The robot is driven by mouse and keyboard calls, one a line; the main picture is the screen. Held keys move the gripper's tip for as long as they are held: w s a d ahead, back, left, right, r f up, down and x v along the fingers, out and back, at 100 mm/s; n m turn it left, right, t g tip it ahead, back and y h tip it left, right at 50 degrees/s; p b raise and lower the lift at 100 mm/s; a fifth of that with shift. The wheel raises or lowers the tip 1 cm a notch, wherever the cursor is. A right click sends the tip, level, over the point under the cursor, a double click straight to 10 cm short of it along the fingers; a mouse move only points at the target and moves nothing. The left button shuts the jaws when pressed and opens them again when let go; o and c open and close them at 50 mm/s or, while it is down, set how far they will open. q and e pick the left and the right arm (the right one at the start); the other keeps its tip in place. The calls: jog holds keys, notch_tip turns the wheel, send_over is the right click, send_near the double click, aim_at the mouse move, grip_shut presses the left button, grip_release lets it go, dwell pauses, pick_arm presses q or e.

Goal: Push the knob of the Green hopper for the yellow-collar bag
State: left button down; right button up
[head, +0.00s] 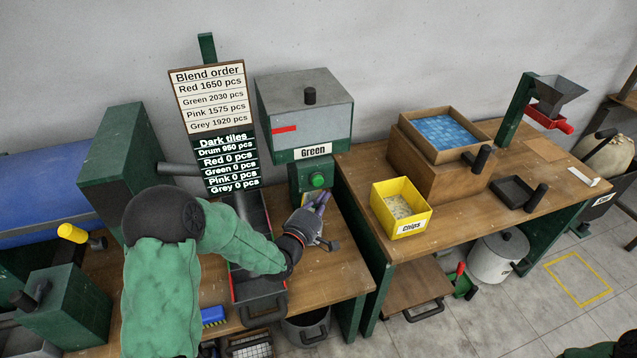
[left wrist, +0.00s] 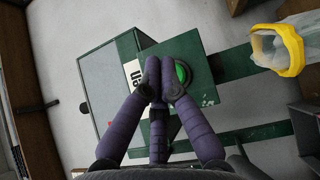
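The Green hopper is a grey box (head: 305,105) with a white "Green" label, standing at the back of the bench. Its round green knob (head: 318,180) is on the dark green housing below the label. In the left wrist view the knob (left wrist: 182,72) is partly covered by my fingers. My left gripper (head: 318,199) is just in front of and below the knob, its purple fingers close together and empty; whether they touch the knob I cannot tell. My right gripper is out of view.
A sign (head: 215,115) reads Drum 950 pcs and Green 0 pcs under "Dark tiles". A dark red-edged chute (head: 251,207) lies under my left forearm. A yellow chips bin (head: 381,209) and a box of blue tiles (head: 440,133) stand on the right-hand bench.

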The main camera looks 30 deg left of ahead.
pick_arm(q)
jog(key=shift+s+d, duration=0.9)
jog(key=shift+d, duration=0.1)
jog(key=s+d+f+m+g+h, duration=0.2)
jog(key=s+d+f+m+g, duration=0.25)
jog(key=f, duration=0.65)
jog(key=s+d+f+m+g+h, duration=0.1)
jog(key=d+f+m+g, duration=0.5)
jog(key=f, duration=0.6)
jog(key=s+d+f+m+g+h, duration=0.1)
jog(key=s+d+f+m+g, duration=0.2)
jog(key=s+d+f, duration=0.2)
jog(key=s+d+f+m+g+h+p, duration=0.1)
jog(key=s+d+f+m+g, duration=0.2)
jog(key=s, duration=0.9)
jog(key=d+f+g, duration=0.1)
jog(key=d+f, duration=0.1)
jog(key=d, duration=0.1)
jog(key=shift+d+f, duration=0.15)
jog(key=shift+f, duration=0.2)
jog(key=shift+g, duration=0.25)
